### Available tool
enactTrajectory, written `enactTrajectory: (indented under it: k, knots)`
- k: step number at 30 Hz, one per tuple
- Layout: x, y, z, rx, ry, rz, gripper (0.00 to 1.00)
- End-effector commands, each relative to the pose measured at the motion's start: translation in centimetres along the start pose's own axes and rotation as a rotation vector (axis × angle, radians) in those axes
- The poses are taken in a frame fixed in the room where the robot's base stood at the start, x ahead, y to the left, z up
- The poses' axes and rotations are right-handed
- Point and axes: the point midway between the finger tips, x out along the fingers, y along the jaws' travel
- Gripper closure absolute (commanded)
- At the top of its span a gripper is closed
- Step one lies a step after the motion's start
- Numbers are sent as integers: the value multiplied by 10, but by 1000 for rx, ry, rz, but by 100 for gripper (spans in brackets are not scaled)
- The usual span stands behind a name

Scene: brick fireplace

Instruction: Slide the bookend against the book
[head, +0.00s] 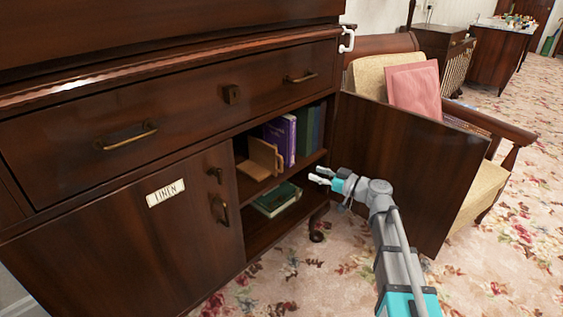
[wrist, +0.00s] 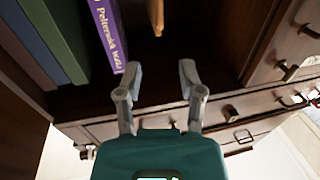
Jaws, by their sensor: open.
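The wooden bookend (head: 264,158) stands on the upper shelf of the open cabinet, left of a purple book (head: 289,140) in the head view. In the wrist view, which looks upside down, part of the bookend (wrist: 158,14) shows at the top, right of the purple book (wrist: 107,32) with lettering on its spine. A dark gap seems to lie between them. My gripper (head: 321,176) is open and empty outside the cabinet, in front of the shelf. In the wrist view its two fingers (wrist: 157,74) are spread below the book and bookend, touching neither.
Green and blue books (head: 314,128) stand right of the purple one. A green book (head: 277,199) lies on the lower shelf. The open cabinet door (head: 392,165) stands right of my gripper, with an armchair (head: 481,187) behind it. The left door (head: 140,230) is shut.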

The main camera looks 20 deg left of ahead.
Motion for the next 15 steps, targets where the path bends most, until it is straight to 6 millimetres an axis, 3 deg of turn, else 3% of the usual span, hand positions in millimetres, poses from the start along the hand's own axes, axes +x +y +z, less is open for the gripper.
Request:
enactTrajectory:
  k: [8, 15]
  knots:
    - [27, 1, 0, 0, 0, -2, 50]
    - [63, 1, 0, 0, -1, -3, 50]
